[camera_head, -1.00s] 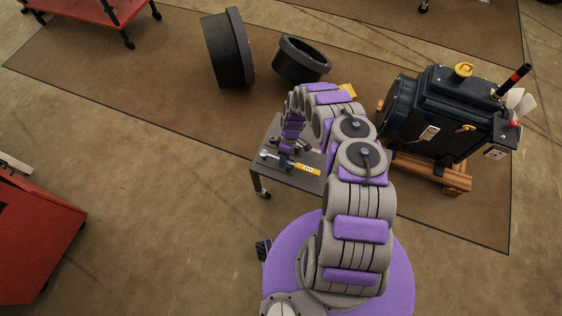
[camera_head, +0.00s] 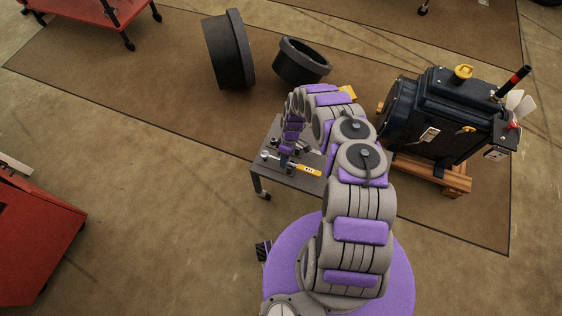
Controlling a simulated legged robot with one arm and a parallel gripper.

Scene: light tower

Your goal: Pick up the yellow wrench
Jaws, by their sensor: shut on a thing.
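The yellow wrench (camera_head: 307,170) has a yellow handle with a dark marking and a metal end reaching left. It is at the small grey table (camera_head: 264,178), near its front edge. My gripper (camera_head: 286,160) points down over the table and is shut on the wrench's metal part, left of the yellow handle. The fingertips are small and partly hidden. I cannot tell whether the wrench touches the tabletop.
A dark machine (camera_head: 440,118) on a wooden pallet (camera_head: 440,175) stands to the right. A red cabinet (camera_head: 35,240) is at the left. Open floor lies between the cabinet and the table.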

